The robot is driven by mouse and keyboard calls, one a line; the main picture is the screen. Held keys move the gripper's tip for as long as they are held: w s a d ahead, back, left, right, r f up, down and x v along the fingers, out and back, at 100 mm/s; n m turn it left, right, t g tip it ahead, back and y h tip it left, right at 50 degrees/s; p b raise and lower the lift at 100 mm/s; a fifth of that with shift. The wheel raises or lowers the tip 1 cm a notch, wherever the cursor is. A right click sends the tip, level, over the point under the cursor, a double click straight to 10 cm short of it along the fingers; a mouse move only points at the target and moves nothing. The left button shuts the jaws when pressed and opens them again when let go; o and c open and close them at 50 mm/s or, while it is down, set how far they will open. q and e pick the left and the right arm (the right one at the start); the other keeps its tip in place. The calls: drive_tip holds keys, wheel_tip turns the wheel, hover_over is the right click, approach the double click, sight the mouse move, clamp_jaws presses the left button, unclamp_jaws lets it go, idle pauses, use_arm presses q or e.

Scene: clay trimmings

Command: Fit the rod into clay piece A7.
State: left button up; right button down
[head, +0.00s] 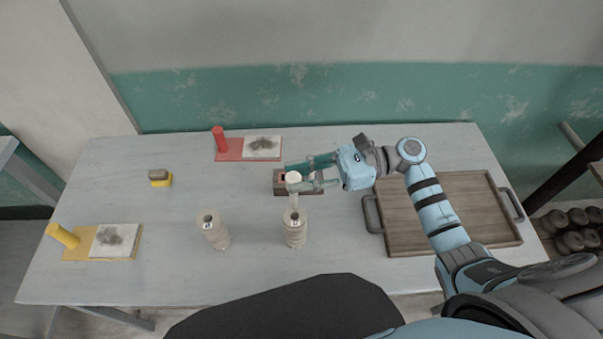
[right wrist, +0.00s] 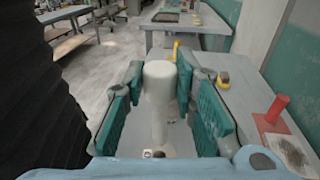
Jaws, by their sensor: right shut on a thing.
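My right gripper (head: 292,176) is shut on a pale rod (head: 294,179) with a thick rounded head. The rod hangs upright, its thin shaft pointing down. It also shows between the green finger pads in the right wrist view (right wrist: 159,84). Two ribbed, cream clay pieces stand upright on the table, one at the left (head: 214,232) and one at the right (head: 295,233). Each has a dark hole on top and a small label too small to read, so I cannot tell which is A7. The shaft's lower end shows close to the right piece's top; contact is unclear. My left gripper is not in view.
A reddish-brown box (head: 312,187) sits behind the gripper. A wooden tray (head: 450,225) with dark handles lies at the right. A red-handled board (head: 231,153), a yellow-handled board (head: 78,248) and a yellow-based block (head: 160,178) lie on the table (head: 130,205).

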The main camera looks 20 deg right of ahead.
drive_tip(key=shift+f+b, duration=2.5)
drive_tip(key=shift+f, duration=1.55)
drive_tip(key=c, duration=1.2)
unclamp_jaws()
drive_tip(key=shift+d, duration=0.1)
drive_tip(key=d, duration=0.4)
drive_tip(key=s+d, duration=0.1)
drive_tip(key=d, duration=0.3)
drive_tip(key=d+r, duration=0.1)
drive_tip(key=d, duration=0.3)
drive_tip(key=shift+s, duration=0.15)
drive_tip(key=shift+a, duration=0.15)
drive_tip(key=shift+f, duration=0.1)
